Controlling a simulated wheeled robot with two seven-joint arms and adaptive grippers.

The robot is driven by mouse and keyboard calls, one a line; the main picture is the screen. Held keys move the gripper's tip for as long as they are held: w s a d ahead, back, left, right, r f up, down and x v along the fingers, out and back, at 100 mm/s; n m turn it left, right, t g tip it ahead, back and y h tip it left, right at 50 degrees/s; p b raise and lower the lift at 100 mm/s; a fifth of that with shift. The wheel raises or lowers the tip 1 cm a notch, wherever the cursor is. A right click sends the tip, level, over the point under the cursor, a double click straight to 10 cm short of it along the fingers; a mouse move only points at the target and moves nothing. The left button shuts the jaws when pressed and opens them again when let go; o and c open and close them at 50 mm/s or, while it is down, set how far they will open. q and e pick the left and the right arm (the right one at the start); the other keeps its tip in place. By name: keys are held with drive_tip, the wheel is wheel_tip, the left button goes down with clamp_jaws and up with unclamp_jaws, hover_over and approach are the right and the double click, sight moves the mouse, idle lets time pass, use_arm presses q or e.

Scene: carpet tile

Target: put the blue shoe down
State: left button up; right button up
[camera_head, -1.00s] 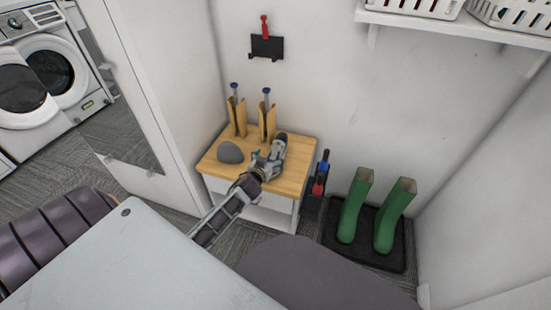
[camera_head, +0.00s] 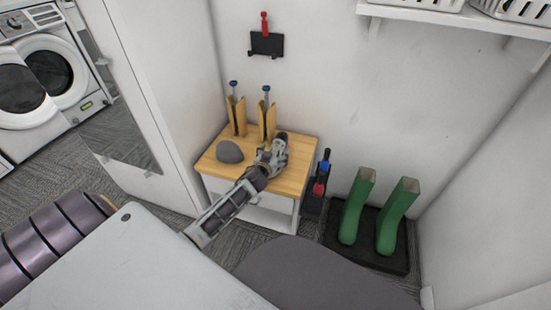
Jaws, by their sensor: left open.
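My left gripper (camera_head: 272,157) is low over the right part of the small wooden-topped bench (camera_head: 292,182). It is open. A small grey and whitish form (camera_head: 280,142) is at its far end; I cannot tell whether this is a shoe or part of the gripper. No clearly blue shoe shows; the gripper and wrist may hide part of one. A dark grey rounded lump (camera_head: 230,151) lies on the bench left of the gripper, apart from it. My right gripper is not in view.
Two tan upright holders with blue-topped rods (camera_head: 237,115) (camera_head: 267,118) stand at the bench's back. A black rack (camera_head: 314,205) with red and blue items stands right of the bench. Green boots (camera_head: 355,210) stand on a black tray (camera_head: 365,256). The bench's front left is clear.

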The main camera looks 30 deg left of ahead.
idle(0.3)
use_arm(q)
drive_tip(key=c, duration=1.4)
drive_tip(key=shift+r, duration=0.15)
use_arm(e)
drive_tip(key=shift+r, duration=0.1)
use_arm(q)
drive_tip(key=shift+r+p, duration=0.4)
drive_tip(key=shift+r, duration=0.3)
use_arm(e)
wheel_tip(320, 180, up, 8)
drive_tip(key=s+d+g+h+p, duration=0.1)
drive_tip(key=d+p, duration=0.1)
drive_tip(key=p, duration=0.1)
use_arm(q)
drive_tip(key=shift+r+p, duration=3.15)
drive_tip(key=shift+r, duration=10.1)
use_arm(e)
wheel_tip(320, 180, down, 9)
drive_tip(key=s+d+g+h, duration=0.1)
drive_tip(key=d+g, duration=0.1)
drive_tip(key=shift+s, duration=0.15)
